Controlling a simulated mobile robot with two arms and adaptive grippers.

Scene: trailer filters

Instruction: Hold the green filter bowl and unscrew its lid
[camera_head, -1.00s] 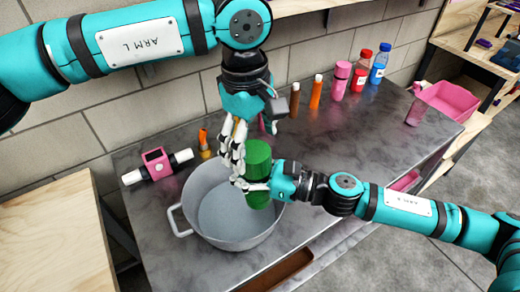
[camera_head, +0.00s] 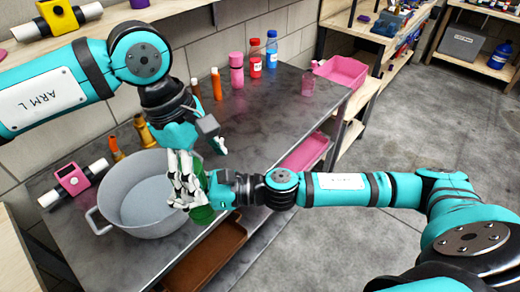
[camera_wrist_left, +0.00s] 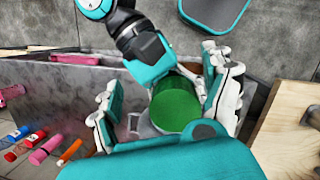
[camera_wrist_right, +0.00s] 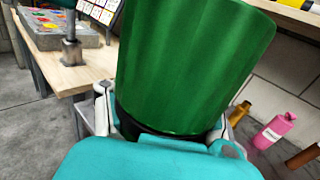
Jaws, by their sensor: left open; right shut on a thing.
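The green filter bowl (camera_head: 203,214) is upright near the right rim of the grey pot, mostly hidden by fingers in the head view. My right gripper (camera_head: 208,190) is shut on it from the right. In the right wrist view, the ribbed green body (camera_wrist_right: 190,65) rises above the gripper, with a black band at its base. My left gripper (camera_head: 184,188) is open, its fingers close around the bowl's upper part. In the left wrist view, the round green end (camera_wrist_left: 176,106) sits between the spread fingers.
The grey pot (camera_head: 140,222) stands on the dark worktop (camera_head: 265,130). A pink device with white pipe ends (camera_head: 72,180) is to its left. Bottles (camera_head: 236,72) stand along the wall, and a pink bin (camera_head: 340,75) is at the far end.

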